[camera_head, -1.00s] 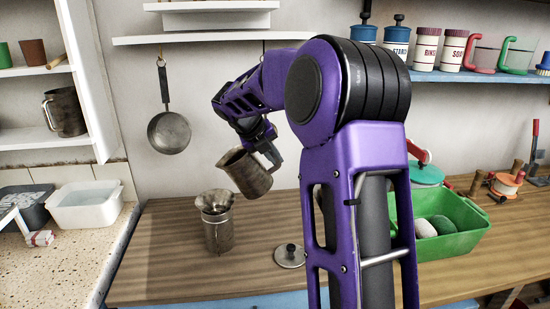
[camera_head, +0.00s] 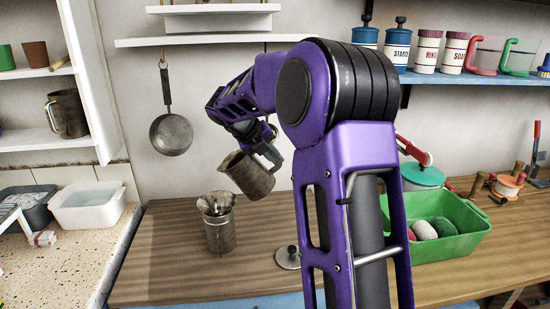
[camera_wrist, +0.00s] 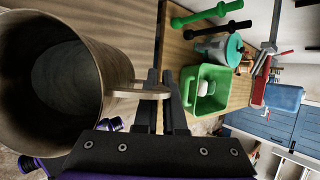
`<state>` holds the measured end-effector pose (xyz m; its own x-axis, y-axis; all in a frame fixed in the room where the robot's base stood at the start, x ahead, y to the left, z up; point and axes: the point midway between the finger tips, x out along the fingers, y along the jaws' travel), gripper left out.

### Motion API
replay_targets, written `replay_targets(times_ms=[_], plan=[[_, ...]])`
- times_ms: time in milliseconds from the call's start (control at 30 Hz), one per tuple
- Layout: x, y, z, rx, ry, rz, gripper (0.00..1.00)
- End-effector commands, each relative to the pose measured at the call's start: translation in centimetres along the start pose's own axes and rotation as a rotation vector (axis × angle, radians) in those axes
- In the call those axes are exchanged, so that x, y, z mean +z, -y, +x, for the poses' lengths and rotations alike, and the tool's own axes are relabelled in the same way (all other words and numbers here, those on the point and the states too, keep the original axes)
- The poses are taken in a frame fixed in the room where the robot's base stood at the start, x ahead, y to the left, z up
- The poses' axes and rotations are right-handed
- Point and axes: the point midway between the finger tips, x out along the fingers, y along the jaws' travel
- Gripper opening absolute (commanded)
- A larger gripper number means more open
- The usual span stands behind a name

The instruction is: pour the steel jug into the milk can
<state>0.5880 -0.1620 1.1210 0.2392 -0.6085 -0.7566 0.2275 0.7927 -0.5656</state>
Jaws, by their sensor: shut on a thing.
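The steel jug (camera_head: 248,176) hangs in the air, tilted to the left with its mouth up and left. My gripper (camera_head: 270,155) is shut on its handle; the handle (camera_wrist: 145,91) lies between the fingers in the wrist view. The wrist view also shows the jug's open mouth and dark inside (camera_wrist: 66,78); I cannot tell how full it is. The milk can (camera_head: 221,236) stands upright on the wooden counter, below and left of the jug, with a flared funnel-like top (camera_head: 215,203). The jug is apart from the can, above and to its right.
A lid with a dark knob (camera_head: 288,258) lies on the counter right of the can. A green tub (camera_head: 465,243) with rounded things inside stands at the right. A pan (camera_head: 171,134) hangs on the wall behind. A white basin (camera_head: 88,208) stands at the left.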

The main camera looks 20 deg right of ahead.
Motion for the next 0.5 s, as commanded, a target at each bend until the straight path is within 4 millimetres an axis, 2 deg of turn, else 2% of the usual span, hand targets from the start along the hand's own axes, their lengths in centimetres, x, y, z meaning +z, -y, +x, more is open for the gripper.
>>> replay_targets(times_ms=[500], plan=[[0.46,0.07,-0.96,-0.09,0.003,-0.039,0.0]])
